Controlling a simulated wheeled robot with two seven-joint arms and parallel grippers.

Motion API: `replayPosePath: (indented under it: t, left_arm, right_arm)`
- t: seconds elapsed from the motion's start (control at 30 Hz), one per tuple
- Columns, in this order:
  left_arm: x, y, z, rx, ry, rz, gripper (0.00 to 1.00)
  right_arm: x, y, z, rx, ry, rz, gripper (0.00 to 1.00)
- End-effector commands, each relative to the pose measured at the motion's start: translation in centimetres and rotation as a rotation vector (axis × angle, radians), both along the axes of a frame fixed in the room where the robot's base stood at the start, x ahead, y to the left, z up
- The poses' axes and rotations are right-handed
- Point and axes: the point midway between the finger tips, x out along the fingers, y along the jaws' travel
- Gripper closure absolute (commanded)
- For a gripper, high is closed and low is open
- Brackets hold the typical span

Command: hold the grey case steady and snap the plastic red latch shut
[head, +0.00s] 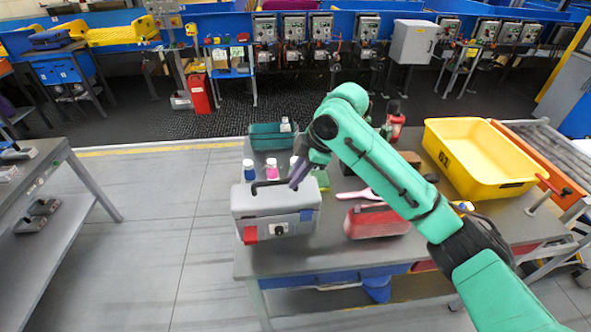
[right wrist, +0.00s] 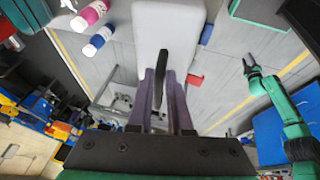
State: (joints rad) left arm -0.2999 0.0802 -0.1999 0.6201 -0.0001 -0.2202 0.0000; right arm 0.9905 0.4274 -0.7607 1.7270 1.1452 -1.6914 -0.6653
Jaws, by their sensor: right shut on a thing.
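The grey case (head: 275,203) stands upright and closed near the left front corner of the table. Its pale top (right wrist: 167,28) fills the top middle of the right wrist view. The red latch (head: 250,235) is at the left of its front and sticks outward; it also shows beside the case in the right wrist view (right wrist: 195,81). A blue latch (head: 306,215) sits flat at the right of the front. My right gripper (head: 296,181) is shut on the case's black handle (right wrist: 163,68). My left gripper (right wrist: 251,67) shows small in the right wrist view, apart from the case; its opening is unclear.
Bottles (head: 272,169) and a teal bin (head: 262,137) stand behind the case. A red case (head: 377,222) lies to its right, under my right arm. A yellow tray (head: 484,160) is at the right.

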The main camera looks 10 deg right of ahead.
Motion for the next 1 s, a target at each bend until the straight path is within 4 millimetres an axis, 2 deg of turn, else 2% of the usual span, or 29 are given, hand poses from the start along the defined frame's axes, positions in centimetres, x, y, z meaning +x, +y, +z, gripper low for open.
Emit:
replayPosePath:
  t: [0.53,1.0]
  left_arm:
    - [0.0,0.0,-2.1,0.0,0.0,0.0,0.58]
    - [0.0,0.0,-2.1,0.0,0.0,0.0,0.58]
  right_arm:
    - [0.1,0.1,-6.1,0.002,-0.005,-0.001,1.0]
    - [0.1,0.1,-6.6,0.003,-0.006,-0.001,1.0]
